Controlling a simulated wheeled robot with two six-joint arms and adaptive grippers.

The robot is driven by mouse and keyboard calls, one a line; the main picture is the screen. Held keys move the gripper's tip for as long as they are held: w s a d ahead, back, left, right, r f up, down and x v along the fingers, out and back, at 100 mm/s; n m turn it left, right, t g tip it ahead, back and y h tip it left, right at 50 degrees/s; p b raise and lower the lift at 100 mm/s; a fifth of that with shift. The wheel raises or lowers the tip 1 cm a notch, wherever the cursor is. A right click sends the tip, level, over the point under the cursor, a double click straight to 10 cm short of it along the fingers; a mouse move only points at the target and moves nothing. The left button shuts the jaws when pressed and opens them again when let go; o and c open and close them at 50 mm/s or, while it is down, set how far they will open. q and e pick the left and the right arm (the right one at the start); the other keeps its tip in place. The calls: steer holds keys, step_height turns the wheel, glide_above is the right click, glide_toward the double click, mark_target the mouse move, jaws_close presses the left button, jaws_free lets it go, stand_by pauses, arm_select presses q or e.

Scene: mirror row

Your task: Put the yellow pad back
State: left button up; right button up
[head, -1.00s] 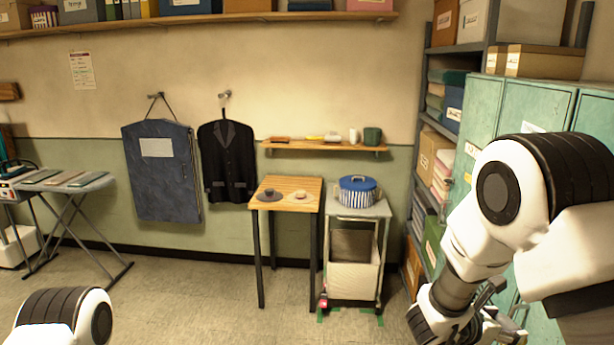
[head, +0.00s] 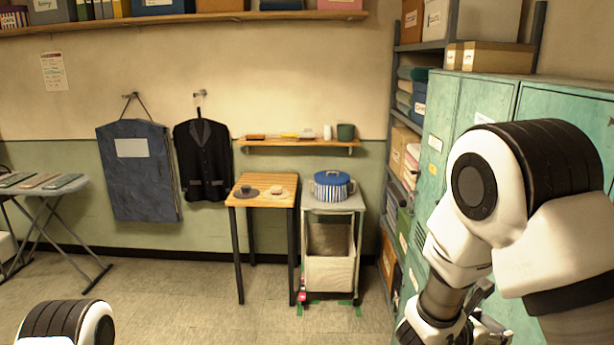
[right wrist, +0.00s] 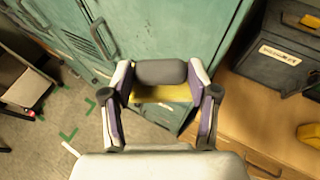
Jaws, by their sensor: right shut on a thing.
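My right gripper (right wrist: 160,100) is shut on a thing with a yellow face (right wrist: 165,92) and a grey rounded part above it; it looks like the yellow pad. Its two purple-sided fingers stand on either side of it. In the head view the right gripper (head: 472,328) is low at the right, partly hidden by my own arm, and the pad cannot be made out there. The wall shelf (head: 300,143) carries small flat items, one yellowish (head: 290,135), a white cup and a dark green pot. My left gripper is out of view.
Green lockers (head: 480,105) stand close on the right, beside a loaded rack (head: 405,150). A wooden table (head: 262,190) and a trolley (head: 333,205) with a striped pot stand below the shelf. A dark toolbox (right wrist: 280,55) sits on a wooden surface. Floor at centre left is clear.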

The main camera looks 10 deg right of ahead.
steer(key=w+a+f+n+t+y+b, duration=0.35)
steer(key=f+n+y, duration=0.2)
steer(key=f, duration=0.25)
steer(key=w+a+f+n+t+y+b, duration=0.35)
steer(key=f+n+t+y, duration=0.2)
steer(key=f, duration=0.25)
arm_select(q)
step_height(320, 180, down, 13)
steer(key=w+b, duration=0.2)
steer(key=b, duration=0.4)
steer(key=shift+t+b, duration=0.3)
arm_select(e)
steer(key=s+a+f+n+g+y, duration=0.6)
steer(key=s+a+f+n+y, duration=0.3)
steer(key=a+n+y, duration=0.3)
steer(key=shift+s+a+f+n+y, duration=0.3)
steer(key=shift+s+a+n+y, duration=0.1)
steer(key=shift+s+a+n, duration=0.55)
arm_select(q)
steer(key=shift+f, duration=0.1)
arm_select(e)
steer(key=shift+d, duration=0.15)
